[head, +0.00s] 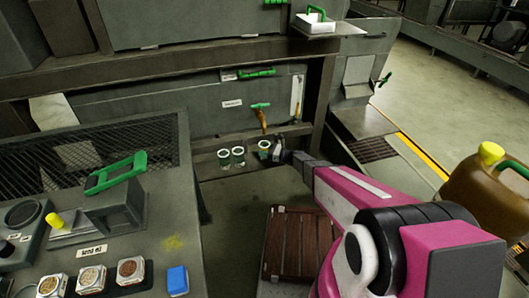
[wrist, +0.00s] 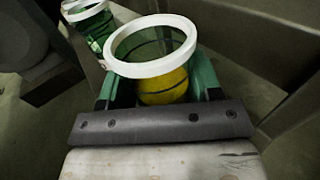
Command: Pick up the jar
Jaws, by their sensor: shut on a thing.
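The jar (wrist: 151,58) is a clear cylinder with a white ring rim, and yellow shows low in it in the wrist view. My gripper (wrist: 157,88) has its green fingers on both sides of this jar and is shut on it. The jar appears upright. In the head view the same jar (head: 264,147) is small, at the end of my pink and black arm, near the base of the machine. My gripper (head: 277,152) is beside it there, and its fingers are hard to make out.
Two similar jars (head: 231,157) stand just to the left; one (wrist: 88,22) shows in the wrist view. A machine wall with a tap (head: 261,107) rises behind. A brown slatted crate (head: 299,243) is nearer. A yellow-capped brown can (head: 485,190) is at right, a control desk (head: 130,235) at left.

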